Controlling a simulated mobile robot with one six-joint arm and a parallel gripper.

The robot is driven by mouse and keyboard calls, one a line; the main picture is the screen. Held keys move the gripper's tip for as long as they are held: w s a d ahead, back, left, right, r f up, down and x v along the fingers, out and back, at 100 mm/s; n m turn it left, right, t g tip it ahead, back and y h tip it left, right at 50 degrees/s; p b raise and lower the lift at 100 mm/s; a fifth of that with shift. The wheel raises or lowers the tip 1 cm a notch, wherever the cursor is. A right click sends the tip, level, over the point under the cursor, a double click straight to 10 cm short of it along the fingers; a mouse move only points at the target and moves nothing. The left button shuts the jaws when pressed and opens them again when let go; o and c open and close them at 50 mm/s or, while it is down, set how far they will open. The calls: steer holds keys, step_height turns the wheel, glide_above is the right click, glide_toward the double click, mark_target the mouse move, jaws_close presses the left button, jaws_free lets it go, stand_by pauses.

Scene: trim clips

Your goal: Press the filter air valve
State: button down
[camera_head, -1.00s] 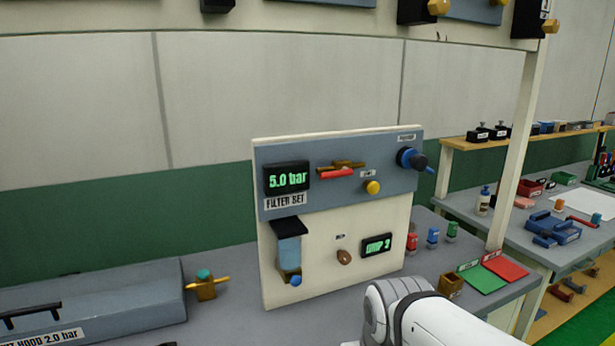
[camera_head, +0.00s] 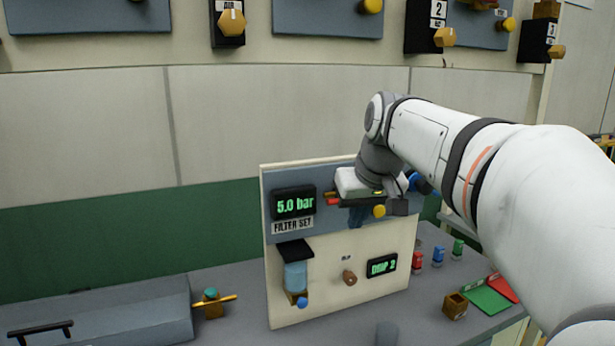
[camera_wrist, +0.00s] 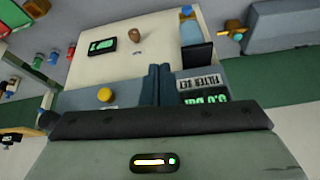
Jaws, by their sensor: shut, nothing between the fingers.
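The upright filter panel (camera_head: 345,245) stands on the bench, with a 5.0 bar display (camera_head: 295,203) and a FILTER SET label. A brass valve with a red lever (camera_head: 332,200) is mostly hidden behind my gripper (camera_head: 356,217). A yellow round button (camera_head: 379,211) shows just right of my fingers; it also shows in the wrist view (camera_wrist: 105,95). A blue knob (camera_head: 412,181) is partly covered by my arm. My fingers are together and empty in the wrist view (camera_wrist: 158,70), in front of the panel's upper strip. I cannot tell whether they touch it.
Lower on the panel are a blue filter bowl (camera_head: 295,276), a brown knob (camera_head: 349,277) and a green-lit display (camera_head: 382,265). A grey box (camera_head: 110,320) with a brass fitting (camera_head: 212,302) lies left. Small coloured fittings (camera_head: 417,262) and a green mat (camera_head: 485,299) are right.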

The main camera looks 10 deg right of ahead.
steer(key=w+r+p, duration=0.1)
steer(key=w+r, duration=0.3)
steer(key=r, duration=0.2)
steer(key=w+r+n+t+p, duration=0.1)
steer(key=w+r, duration=0.2)
steer(key=r, duration=0.4)
steer(key=shift+w+d+r+t+y, duration=0.3)
steer(key=shift+w+d+y, duration=0.1)
steer(key=shift+d, duration=0.05)
steer(key=x, duration=0.9)
steer(key=shift+w+a+f+p, duration=0.1)
steer(key=shift+w+f+p, duration=0.05)
steer(key=shift+f+p, duration=0.25)
steer(key=f, duration=0.4)
steer(key=shift+s+f, duration=0.1)
steer(key=shift+s, duration=0.2)
